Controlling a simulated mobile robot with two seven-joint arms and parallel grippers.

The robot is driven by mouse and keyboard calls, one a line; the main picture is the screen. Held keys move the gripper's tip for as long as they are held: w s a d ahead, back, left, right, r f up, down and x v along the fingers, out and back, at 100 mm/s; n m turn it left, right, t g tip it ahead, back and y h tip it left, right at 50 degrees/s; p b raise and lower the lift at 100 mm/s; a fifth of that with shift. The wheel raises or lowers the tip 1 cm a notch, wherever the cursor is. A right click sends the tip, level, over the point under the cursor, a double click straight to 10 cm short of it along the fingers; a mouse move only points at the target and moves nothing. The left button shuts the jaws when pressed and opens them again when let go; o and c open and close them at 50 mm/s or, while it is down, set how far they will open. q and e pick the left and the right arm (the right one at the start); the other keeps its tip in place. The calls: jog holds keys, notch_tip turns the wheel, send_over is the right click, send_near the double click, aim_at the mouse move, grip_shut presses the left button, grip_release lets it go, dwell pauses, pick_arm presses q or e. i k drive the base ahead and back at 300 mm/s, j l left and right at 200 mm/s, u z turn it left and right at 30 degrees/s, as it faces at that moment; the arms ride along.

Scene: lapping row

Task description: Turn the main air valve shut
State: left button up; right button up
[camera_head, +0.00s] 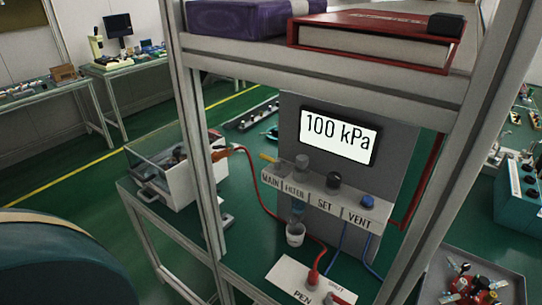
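The main air valve (268,158) has a small yellow lever. It sits above the MAIN label at the left end of a labelled panel (318,197), inside a metal-framed rack. The lever points to the left and slightly up. A grey display (338,135) behind the panel reads 100 kPa. FILTER, a dark SET knob (334,180) and a blue VENT knob (367,201) follow to the right. Neither of my grippers is in view.
A rack post (196,150) stands left of the valve, and a shelf with a red binder (375,38) hangs above. A red hose (262,205) runs below the panel to a plate marked PEN (292,278). A clear-lidded box (165,165) stands left. A large dark rounded shape (60,265) fills the lower left.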

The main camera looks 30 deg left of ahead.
aim_at(277, 163)
jog(key=j+z, duration=0.1)
jog(key=j, duration=0.45)
jog(key=j+z, duration=0.1)
jog(key=j, duration=0.5)
jog(key=k+j+z, duration=0.15)
jog(key=j, duration=0.4)
jog(key=j+z, duration=0.1)
jog(key=j, duration=0.45)
